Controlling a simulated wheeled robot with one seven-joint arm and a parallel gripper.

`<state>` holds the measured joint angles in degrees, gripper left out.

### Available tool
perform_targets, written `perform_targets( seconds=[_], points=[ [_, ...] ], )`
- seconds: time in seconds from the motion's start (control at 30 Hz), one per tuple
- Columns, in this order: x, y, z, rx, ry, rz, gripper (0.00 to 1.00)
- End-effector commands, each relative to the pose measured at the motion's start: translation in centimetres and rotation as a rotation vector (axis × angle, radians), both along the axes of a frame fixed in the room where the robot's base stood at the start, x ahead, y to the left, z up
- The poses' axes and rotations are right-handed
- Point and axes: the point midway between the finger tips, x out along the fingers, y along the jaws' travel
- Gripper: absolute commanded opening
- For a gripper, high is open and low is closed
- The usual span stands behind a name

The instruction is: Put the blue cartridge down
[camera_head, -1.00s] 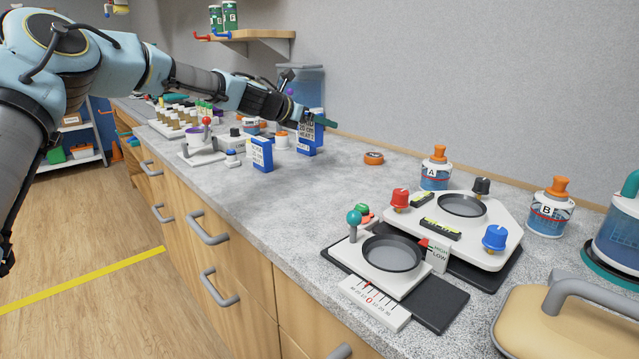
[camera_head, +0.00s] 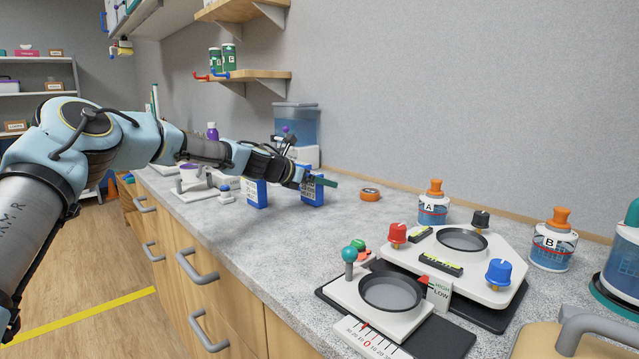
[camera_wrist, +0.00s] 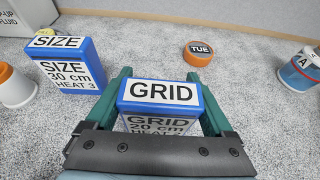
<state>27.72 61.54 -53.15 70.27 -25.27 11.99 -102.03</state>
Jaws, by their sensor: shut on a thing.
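My gripper (camera_wrist: 160,76) is shut on a blue cartridge (camera_wrist: 160,92) with white labels reading GRID and 20 cm. Its two green fingers lie along the cartridge's left and right sides in the wrist view. In the head view the held cartridge (camera_head: 312,190) is upright at my gripper (camera_head: 316,180), low at the counter. I cannot tell for sure whether its base touches the surface. A second blue cartridge (camera_wrist: 68,66), labelled SIZE, 30 cm, HEAT 3, stands upright to its left, apart from it. It also shows in the head view (camera_head: 256,194).
An orange tape roll labelled TUE (camera_wrist: 199,53) lies beyond the held cartridge, to the right. Bottle A (camera_head: 433,203) and a white device with knobs (camera_head: 459,262) stand farther right. The grey counter (camera_head: 290,240) in front of the cartridges is clear.

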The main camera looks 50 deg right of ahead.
Motion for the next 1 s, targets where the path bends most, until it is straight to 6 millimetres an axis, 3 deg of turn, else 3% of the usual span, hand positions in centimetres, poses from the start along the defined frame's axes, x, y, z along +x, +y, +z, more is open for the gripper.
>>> perform_targets(
  seconds=[0.37, 0.4, 0.5, 0.8, 1.0],
  points=[
    [-0.1, 0.0, -0.6, -0.001, 0.0, -0.001, 0.28],
    [-0.1, 0.0, -0.6, -0.001, 0.0, -0.001, 0.89],
    [-0.1, 0.0, -0.6, -0.001, 0.0, -0.001, 1.0],
    [-0.1, 0.0, -0.1, -0.001, -0.002, -0.001, 1.0],
    [0.3, 2.7, 0.6, -0.001, -0.003, 0.001, 1.0]
  ],
)
